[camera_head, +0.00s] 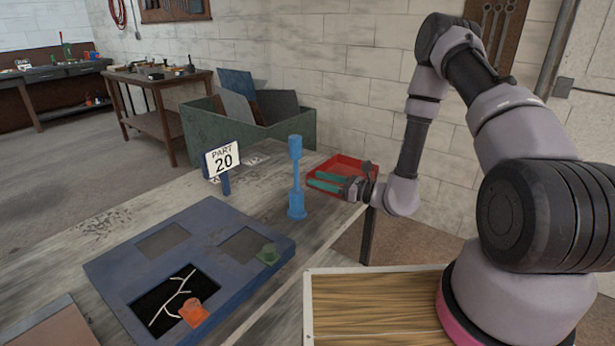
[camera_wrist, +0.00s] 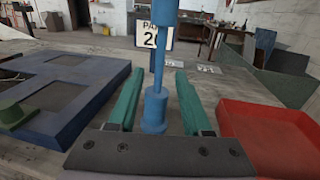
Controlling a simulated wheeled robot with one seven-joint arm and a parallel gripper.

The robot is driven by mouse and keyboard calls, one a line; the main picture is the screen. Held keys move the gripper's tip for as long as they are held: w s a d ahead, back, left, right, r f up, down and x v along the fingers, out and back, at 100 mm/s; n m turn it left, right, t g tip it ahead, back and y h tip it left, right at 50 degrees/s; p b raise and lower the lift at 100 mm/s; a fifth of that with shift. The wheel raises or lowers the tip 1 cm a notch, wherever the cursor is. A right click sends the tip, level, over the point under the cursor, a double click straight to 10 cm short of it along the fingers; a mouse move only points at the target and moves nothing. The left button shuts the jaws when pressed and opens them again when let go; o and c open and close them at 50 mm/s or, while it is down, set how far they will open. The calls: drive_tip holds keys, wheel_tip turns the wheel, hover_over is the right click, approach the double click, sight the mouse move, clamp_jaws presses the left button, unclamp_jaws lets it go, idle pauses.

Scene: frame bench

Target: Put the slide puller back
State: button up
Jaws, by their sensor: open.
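The blue slide puller (camera_head: 296,182) stands upright on the bench, with a wide base, thin shaft and thicker top. In the wrist view the puller (camera_wrist: 155,110) shows between my green fingers, its top cut off by the frame edge. My gripper (camera_head: 312,178) is open and roughly level, pointing at the puller from the right in the head view. The fingertips are close to the shaft; I cannot tell whether they reach around it. The gripper (camera_wrist: 155,76) holds nothing.
A red tray (camera_head: 343,166) lies beside my gripper. A "PART 20" sign (camera_head: 222,160) stands behind the puller. A blue panel (camera_head: 120,262) with recessed windows carries an orange block (camera_head: 193,312) and a green knob (camera_head: 268,253). A green bin (camera_head: 205,128) stands beyond the bench.

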drive_tip(key=s+r+n+g+h, duration=0.1)
drive_tip(key=s+r+n+g, duration=0.45)
drive_tip(key=r, duration=0.45)
drive_tip(key=s+r+n+g, duration=0.5)
drive_tip(key=r+n, duration=0.2)
drive_tip(key=r, duration=0.3)
drive_tip(key=s+d+r+n+t+h, duration=0.3)
drive_tip(key=s+d+r+h, duration=0.3)
drive_tip(key=d+r, duration=0.2)
drive_tip(key=s+d+r+n+t+h, duration=0.4)
drive_tip(key=s+d+r+t+h, duration=0.2)
drive_tip(key=d+r, duration=0.3)
drive_tip(key=shift+s+d+h, duration=0.2)
drive_tip(key=shift+d+h, duration=0.2)
drive_tip(key=shift+d, duration=0.8)
